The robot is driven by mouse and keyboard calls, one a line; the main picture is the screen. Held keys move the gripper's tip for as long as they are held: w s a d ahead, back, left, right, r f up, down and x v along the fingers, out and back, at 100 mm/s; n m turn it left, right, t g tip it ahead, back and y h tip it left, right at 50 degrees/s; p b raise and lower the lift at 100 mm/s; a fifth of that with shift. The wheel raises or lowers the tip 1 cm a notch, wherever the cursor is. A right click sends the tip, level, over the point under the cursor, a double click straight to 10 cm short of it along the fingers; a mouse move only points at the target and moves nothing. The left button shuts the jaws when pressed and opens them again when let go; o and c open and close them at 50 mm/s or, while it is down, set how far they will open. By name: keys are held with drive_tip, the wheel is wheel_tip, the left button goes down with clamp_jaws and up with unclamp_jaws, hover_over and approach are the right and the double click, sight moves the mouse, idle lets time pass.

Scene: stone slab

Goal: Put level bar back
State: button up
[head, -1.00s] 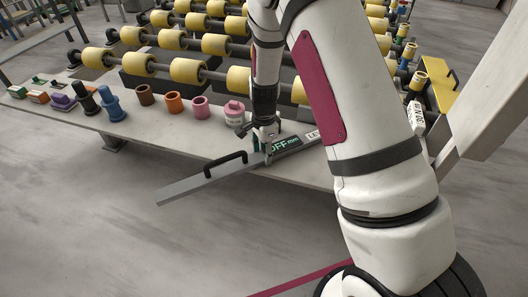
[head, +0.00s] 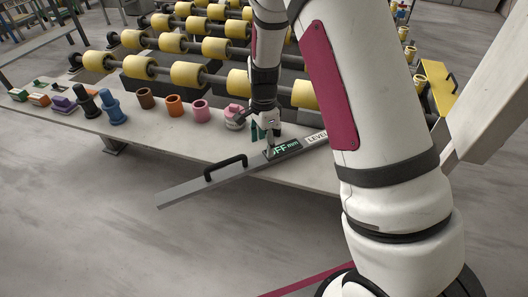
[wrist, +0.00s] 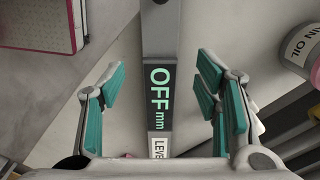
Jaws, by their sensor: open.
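The level bar (head: 190,191) is a long grey bar with a black handle, an "OFF mm" display and a "LEVEL" label. It lies slanted across the bench's front edge, with its left end sticking out past the edge. My gripper (head: 268,140) is over the display part of the bar, to the right of the handle. In the wrist view the bar (wrist: 158,28) runs between the two teal-padded fingers of my gripper (wrist: 162,75), with a gap on each side. The jaws are open and hold nothing. My arm hides the bar's right end in the head view.
The bench (head: 175,140) holds orange (head: 174,106), brown and pink cups, blue and dark fittings and small blocks. Yellow rollers (head: 186,75) fill the back. The floor in front is clear.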

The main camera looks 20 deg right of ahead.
sight(264, 158)
drive_tip(key=s+r+n, duration=0.2)
drive_tip(key=s+r, duration=0.2)
drive_tip(key=r, duration=0.3)
drive_tip(key=s+r+n+t+y, duration=0.1)
drive_tip(key=s+r+n, duration=0.2)
drive_tip(key=s+r, duration=0.35)
drive_tip(key=s+r+n, duration=0.2)
drive_tip(key=s+r, duration=0.1)
drive_tip(key=r, duration=0.6)
drive_tip(key=s+r+n+t, duration=0.1)
drive_tip(key=s+n, duration=0.3)
drive_tip(key=s, duration=0.5)
drive_tip(key=s+r+n+t+h, duration=0.1)
drive_tip(key=s+r+n, duration=0.1)
drive_tip(key=s+n, duration=0.3)
drive_tip(key=s, duration=0.4)
drive_tip(key=shift+s+d+r, duration=0.3)
drive_tip(key=shift+s+d, duration=0.05)
drive_tip(key=shift+d, duration=0.05)
drive_tip(key=shift+r, duration=0.1)
